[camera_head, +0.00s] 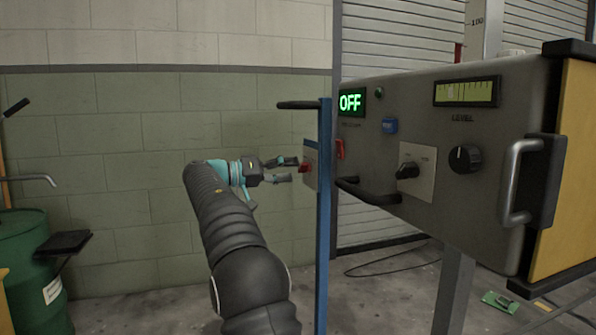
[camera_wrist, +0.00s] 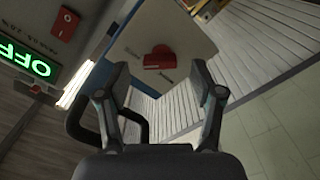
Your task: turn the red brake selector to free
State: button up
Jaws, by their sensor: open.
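The red brake selector (camera_wrist: 159,60) sits on a pale plate (camera_wrist: 185,35) in the wrist view, ahead of my gripper and between its fingers in the picture. In the head view the red selector (camera_head: 305,168) shows small on the plate beside the blue post. My gripper (camera_head: 285,170) points right toward it, its fingers apart and just short of the plate. In the wrist view my gripper (camera_wrist: 162,80) is open with nothing between the pads. The small lettering around the selector is too blurred to read.
A blue post (camera_head: 324,220) with black handles stands right beside my gripper. Another red switch (camera_wrist: 65,23) is nearby. A green drum (camera_head: 30,270) stands at left.

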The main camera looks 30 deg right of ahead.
jog(key=v, duration=0.8)
jog(key=shift+a, duration=0.3)
jog(key=shift+w, duration=0.1)
